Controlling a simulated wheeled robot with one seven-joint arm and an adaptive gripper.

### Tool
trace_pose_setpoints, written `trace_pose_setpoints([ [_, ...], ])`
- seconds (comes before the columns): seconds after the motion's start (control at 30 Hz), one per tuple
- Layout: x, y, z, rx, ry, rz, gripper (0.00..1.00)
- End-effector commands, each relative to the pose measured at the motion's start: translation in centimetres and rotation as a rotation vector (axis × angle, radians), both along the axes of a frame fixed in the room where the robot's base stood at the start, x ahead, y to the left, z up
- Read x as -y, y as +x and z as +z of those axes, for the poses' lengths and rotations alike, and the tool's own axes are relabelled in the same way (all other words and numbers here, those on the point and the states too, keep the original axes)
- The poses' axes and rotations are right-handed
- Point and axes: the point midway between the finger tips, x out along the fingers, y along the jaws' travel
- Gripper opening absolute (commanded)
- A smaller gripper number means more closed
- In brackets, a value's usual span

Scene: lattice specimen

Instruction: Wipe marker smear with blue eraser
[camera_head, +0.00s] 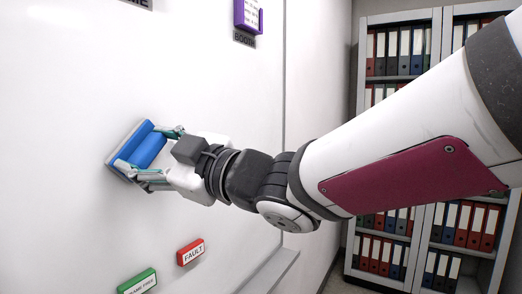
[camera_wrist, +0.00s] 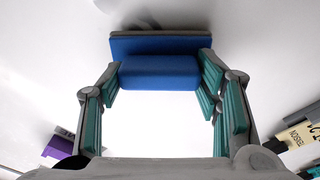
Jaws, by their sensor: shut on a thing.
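The blue eraser (camera_head: 146,149) is a blue block with a grey edge layer, up against the white board (camera_head: 90,60) in the head view. My gripper (camera_head: 149,151) is shut on it, one finger at each side. In the wrist view the eraser (camera_wrist: 160,72) sits between the teal pads of my gripper (camera_wrist: 161,75). A dark greyish patch (camera_wrist: 140,17) shows on the board just beyond the eraser; I cannot tell whether it is smear or shadow. No clear smear shows in the head view, where the arm and gripper hide part of the board.
A purple holder (camera_head: 249,14) is on the board at the top. A red FAULT block (camera_head: 190,252) and a green labelled block (camera_head: 138,282) are low on it. Shelves of binders (camera_head: 395,50) stand at the right. The board left of the eraser is clear.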

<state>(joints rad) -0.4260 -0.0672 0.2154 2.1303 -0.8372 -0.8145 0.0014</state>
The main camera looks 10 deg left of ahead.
Motion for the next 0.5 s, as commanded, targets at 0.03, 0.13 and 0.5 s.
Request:
trace_pose_setpoints([
  [0.03,-0.11,0.04,-0.02,0.0,0.0,0.0,0.27],
  [0.13,-0.27,0.11,-0.02,0.0,0.0,0.0,0.27],
  [0.5,-0.14,0.79,0.08,0.001,0.0,-0.001,0.27],
])
